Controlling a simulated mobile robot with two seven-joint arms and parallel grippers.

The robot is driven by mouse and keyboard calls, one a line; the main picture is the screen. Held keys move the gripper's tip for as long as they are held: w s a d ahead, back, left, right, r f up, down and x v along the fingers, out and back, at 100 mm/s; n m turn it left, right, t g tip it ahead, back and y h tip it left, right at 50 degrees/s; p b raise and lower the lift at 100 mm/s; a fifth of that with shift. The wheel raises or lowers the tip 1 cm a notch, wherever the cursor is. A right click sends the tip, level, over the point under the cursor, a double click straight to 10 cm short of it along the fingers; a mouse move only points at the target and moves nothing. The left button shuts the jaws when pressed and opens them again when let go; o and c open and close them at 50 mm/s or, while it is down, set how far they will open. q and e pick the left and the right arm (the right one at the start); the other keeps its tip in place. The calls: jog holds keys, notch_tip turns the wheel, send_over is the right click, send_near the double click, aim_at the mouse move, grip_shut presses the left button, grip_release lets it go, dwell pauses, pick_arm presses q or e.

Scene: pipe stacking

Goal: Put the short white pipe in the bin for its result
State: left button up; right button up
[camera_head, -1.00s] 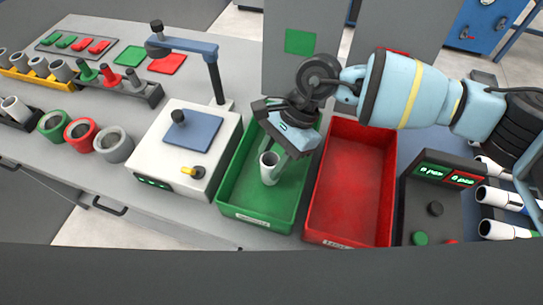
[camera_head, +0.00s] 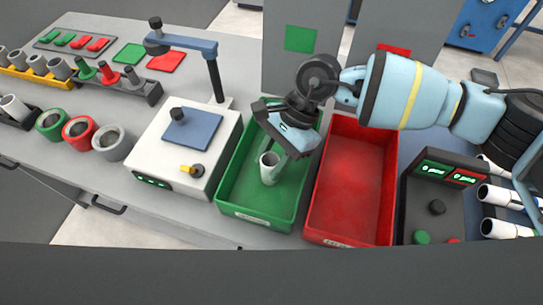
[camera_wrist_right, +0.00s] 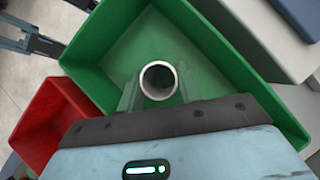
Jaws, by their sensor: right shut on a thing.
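The short white pipe (camera_head: 268,170) stands about upright inside the green bin (camera_head: 230,192), near its middle. My right gripper (camera_head: 277,160) reaches down into the green bin and is shut on the pipe. In the right wrist view the pipe's open end (camera_wrist_right: 158,80) shows between the two fingers, with the green bin's floor (camera_wrist_right: 205,50) behind it. Whether the pipe's lower end touches the bin floor I cannot tell. The red bin (camera_head: 350,190) beside it is empty. My left gripper is not in view.
A white test device (camera_head: 160,135) with a blue plate stands left of the green bin. A dark panel with lit displays (camera_head: 447,173) stands right of the red bin. Coloured rings (camera_head: 80,131) and racks of grey pipes (camera_head: 40,68) lie at the left.

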jog(key=shift+f, duration=0.2)
jog(key=o, duration=1.1)
jog(key=b+v, duration=0.1)
jog(key=v, duration=0.7)
